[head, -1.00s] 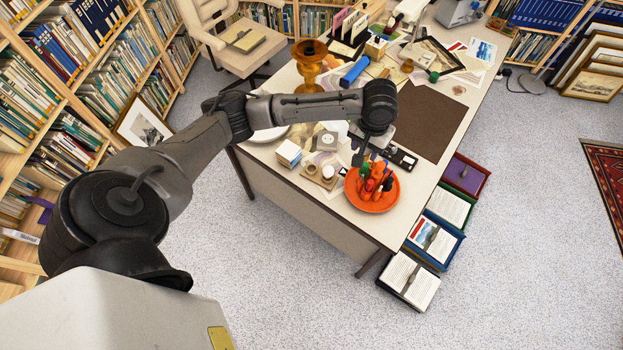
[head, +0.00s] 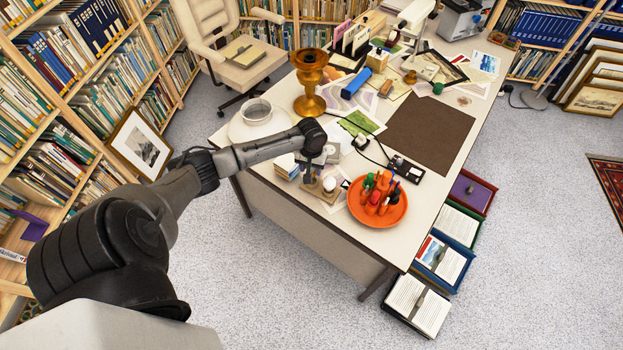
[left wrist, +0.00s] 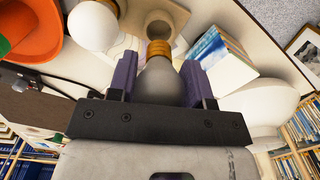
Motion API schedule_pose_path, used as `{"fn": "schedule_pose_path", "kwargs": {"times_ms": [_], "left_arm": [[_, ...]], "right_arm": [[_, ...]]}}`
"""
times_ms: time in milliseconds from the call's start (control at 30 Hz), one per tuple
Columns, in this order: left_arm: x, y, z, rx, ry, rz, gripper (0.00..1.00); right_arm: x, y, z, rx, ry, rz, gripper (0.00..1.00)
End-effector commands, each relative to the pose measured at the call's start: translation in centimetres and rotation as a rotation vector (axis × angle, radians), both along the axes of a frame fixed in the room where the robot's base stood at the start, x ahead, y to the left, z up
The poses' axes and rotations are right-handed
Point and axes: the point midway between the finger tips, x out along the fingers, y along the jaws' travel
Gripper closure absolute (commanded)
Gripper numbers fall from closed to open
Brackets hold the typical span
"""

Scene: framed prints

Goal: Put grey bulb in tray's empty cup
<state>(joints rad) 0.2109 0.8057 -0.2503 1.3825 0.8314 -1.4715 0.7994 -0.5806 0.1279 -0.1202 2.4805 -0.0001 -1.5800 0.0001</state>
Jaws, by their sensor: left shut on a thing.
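My left gripper (head: 309,178) is over the near side of the desk, at the tray (head: 332,206). In the left wrist view the gripper (left wrist: 158,68) is shut on the grey bulb (left wrist: 157,76), its brass screw base pointing away from the gripper. The tray's empty cup (left wrist: 158,20) shows just beyond the brass base. I cannot tell whether the base touches the cup. A white bulb (left wrist: 92,24) stands on the tray beside it; it also shows in the head view (head: 329,183). The grey bulb is mostly hidden in the head view. My right gripper is out of view.
An orange dish (head: 396,211) with upright red and green items stands right of the tray. A stack of small books (head: 285,167) is at its left. A white plate (head: 240,130) with a pot and a brass stand (head: 310,103) are behind. A cable crosses the desk.

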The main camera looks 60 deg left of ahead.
Motion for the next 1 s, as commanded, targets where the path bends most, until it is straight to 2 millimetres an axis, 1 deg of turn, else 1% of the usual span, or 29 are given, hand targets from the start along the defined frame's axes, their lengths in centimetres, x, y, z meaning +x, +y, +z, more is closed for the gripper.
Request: {"fn": "schedule_pose_path", "kwargs": {"times_ms": [33, 100, 333, 500, 600, 867, 1000], "left_arm": [[0.0, 0.0, -0.7, 0.0, -0.001, 0.0, 0.77], [0.0, 0.0, -1.3, 0.001, -0.001, 0.0, 0.77], [0.1, 0.0, -2.4, 0.001, -0.001, -0.001, 0.77], [0.1, -0.1, -4.5, -0.001, -0.001, 0.001, 0.77], [0.1, 0.0, -5.3, 0.001, -0.001, 0.0, 0.77], [0.1, 0.0, -5.3, 0.001, -0.001, -0.001, 0.77], [0.1, 0.0, -5.6, 0.001, -0.002, -0.001, 0.77]], "right_arm": [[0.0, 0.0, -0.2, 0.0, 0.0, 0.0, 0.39], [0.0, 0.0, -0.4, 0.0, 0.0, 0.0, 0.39], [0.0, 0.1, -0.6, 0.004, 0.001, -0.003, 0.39], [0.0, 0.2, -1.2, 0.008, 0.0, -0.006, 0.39], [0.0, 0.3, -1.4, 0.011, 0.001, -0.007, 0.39], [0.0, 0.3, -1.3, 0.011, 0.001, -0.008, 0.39], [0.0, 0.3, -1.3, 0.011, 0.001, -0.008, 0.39]]}}
